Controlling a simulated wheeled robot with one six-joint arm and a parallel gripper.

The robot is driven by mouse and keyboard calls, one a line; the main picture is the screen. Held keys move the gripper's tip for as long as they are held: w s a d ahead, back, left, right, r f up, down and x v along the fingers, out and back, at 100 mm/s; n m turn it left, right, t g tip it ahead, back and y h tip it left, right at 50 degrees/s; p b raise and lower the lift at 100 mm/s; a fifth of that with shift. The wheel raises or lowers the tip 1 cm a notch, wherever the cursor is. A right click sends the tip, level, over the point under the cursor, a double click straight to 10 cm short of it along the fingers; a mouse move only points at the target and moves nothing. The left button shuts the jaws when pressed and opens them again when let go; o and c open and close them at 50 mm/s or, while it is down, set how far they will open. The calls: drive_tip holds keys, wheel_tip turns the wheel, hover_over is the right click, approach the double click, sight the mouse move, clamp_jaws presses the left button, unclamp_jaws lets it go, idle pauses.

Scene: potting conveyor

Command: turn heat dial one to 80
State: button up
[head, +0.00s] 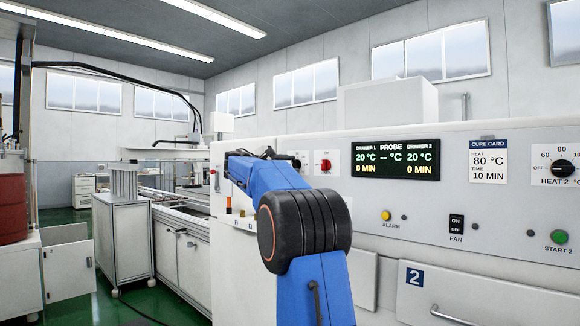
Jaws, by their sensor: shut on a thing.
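My blue arm with its black joint reaches up and away toward the left part of the white oven panel (465,215). My gripper's fingers cannot be made out; the arm's far end hides them. Heat dial one cannot be identified; that part of the panel is largely covered by my arm. The display (395,161) reads 20 °C and 0 MIN for drawer 1, and the same for drawer 2. The cure card (489,160) reads heat 80 °C, time 10 min.
A red knob (326,165) is right of my arm. The heat 2 dial (562,168), yellow alarm button (385,215), fan switch (456,225) and green start 2 button (558,237) are farther right. Drawer 2 (490,300) is below. A white cabinet (122,240) stands left on green floor.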

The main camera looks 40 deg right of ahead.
drive_tip(key=shift+f+m, duration=0.15)
drive_tip(key=shift+m, duration=2.05)
drive_tip(key=o, duration=1.1)
drive_tip(key=a, duration=0.5)
drive_tip(key=s+a, duration=0.1)
drive_tip(key=a, duration=1.1)
drive_tip(key=shift+s+a, duration=0.2)
